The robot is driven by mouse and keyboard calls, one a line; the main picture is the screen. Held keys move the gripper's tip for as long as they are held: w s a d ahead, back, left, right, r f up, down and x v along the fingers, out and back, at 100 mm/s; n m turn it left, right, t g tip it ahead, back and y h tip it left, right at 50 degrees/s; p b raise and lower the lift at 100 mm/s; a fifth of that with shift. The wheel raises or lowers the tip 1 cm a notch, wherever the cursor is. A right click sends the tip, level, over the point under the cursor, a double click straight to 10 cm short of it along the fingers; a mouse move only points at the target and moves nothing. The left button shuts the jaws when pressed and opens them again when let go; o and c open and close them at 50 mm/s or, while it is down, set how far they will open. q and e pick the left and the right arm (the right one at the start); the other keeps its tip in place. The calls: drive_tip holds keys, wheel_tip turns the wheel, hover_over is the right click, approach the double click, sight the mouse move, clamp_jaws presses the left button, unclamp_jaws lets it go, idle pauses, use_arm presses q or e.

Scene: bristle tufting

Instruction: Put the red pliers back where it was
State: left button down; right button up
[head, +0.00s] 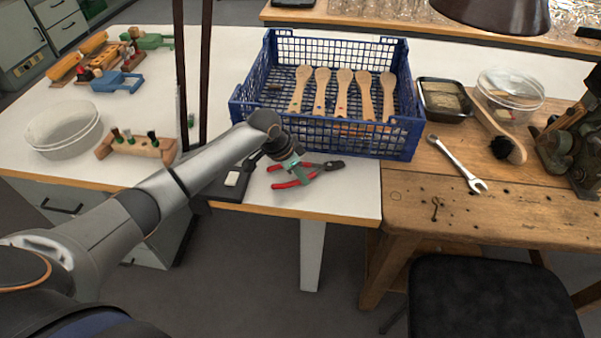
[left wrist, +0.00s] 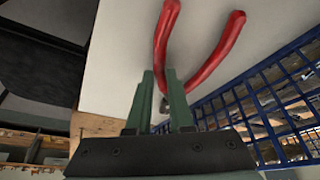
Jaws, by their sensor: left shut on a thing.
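The red pliers (head: 286,184) are at the front edge of the white table, in front of the blue crate, with their dark jaws toward the right. My left gripper (head: 291,165) has its green fingers shut on the pliers. In the left wrist view, the two red handles (left wrist: 216,54) spread out beyond the green fingertips (left wrist: 161,80). The pliers' middle is partly hidden by the fingers. I cannot tell whether the pliers touch the table or are just above it. My right gripper is not in view.
The blue crate (head: 262,122) with several wooden brush handles stands just behind the pliers. A dark tray-like object with a white block (head: 232,179) is left of my gripper. A wrench (head: 458,163) lies on the wooden bench at right. A dark upright frame (head: 181,75) stands at left.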

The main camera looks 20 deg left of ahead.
use_arm(q)
drive_tip(key=shift+f, duration=0.15)
drive_tip(key=c, duration=0.7)
unclamp_jaws()
